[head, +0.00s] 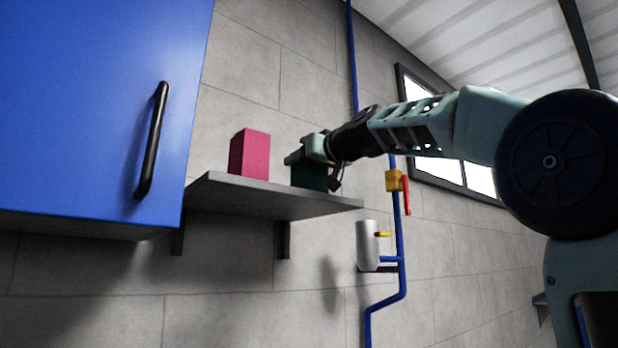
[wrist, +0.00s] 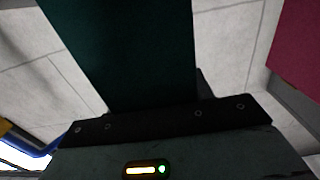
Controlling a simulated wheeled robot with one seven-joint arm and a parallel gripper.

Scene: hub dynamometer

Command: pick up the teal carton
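The teal carton (head: 309,177) is a dark green-teal box on the right part of the grey wall shelf (head: 335,204). In the wrist view the teal carton (wrist: 125,50) fills the upper middle, directly in front of my gripper's dark palm. My gripper (head: 315,168) is at the top of the carton, with one finger at its left and one at its right front. Whether the fingers press on it or stand apart cannot be seen. The carton's upper part is partly hidden by my gripper in the head view. It appears to stand upright on the shelf.
A pink carton (head: 250,153) stands on the shelf to the left; it shows at the right of the wrist view (wrist: 300,50). A blue cabinet (head: 90,100) with a black handle is further left. A blue pipe (head: 398,230) with a red-handled valve runs at right.

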